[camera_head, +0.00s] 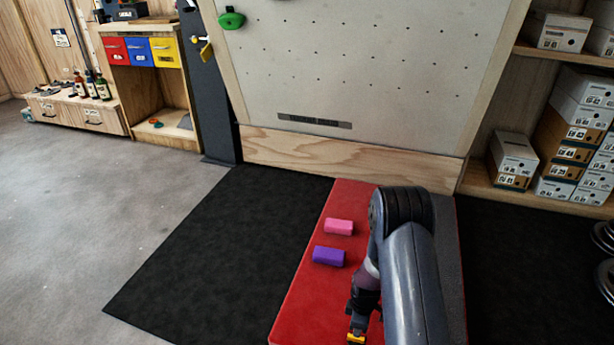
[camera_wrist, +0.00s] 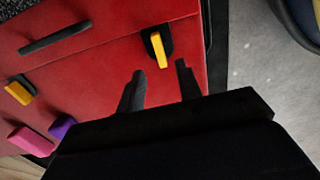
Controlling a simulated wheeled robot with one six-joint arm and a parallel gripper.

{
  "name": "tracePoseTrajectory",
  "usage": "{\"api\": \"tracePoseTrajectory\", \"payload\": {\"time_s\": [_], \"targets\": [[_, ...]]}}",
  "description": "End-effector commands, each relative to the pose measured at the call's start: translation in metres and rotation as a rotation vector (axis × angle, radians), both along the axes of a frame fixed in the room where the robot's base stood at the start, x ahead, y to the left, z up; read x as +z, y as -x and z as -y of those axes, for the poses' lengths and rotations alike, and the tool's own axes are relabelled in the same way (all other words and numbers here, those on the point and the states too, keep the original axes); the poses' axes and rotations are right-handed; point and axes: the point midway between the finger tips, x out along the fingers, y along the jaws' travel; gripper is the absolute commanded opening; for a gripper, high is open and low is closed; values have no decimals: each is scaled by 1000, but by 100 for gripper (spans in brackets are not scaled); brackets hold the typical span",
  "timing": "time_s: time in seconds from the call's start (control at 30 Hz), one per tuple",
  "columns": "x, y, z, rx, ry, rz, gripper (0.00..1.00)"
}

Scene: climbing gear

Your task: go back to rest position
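My gripper (camera_wrist: 160,72) is open in the wrist view, with its two dark fingers apart and nothing visible between them. A yellow piece (camera_wrist: 158,48) on a black backing lies on the red mat just beyond the fingertips. In the head view my gripper (camera_head: 362,306) points down over the near part of the red mat (camera_head: 300,305), with a yellow piece (camera_head: 356,338) just below it. My arm covers part of the mat there.
A pink block (camera_head: 339,227) and a purple block (camera_head: 328,256) lie on the mat, left of my arm. A second yellow-and-black piece (camera_wrist: 19,92) shows in the wrist view. A climbing wall (camera_head: 360,60) stands behind, with shelved boxes (camera_head: 514,158) at right. Grey floor is clear at left.

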Motion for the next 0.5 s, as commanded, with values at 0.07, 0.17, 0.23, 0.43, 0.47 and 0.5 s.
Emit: {"api": "tracePoseTrajectory", "payload": {"time_s": [0.07, 0.17, 0.23, 0.43, 0.47, 0.5], "targets": [[-22, 0, 0, -1, 0, 0, 34], [-43, 0, 0, -1, 0, 0, 34], [-57, 0, 1, -1, 0, -1, 34], [-69, -1, 1, -78, 0, 2, 34], [-69, -1, 1, -103, 0, 2, 34], [-69, -1, 1, -135, 0, 2, 34]]}}
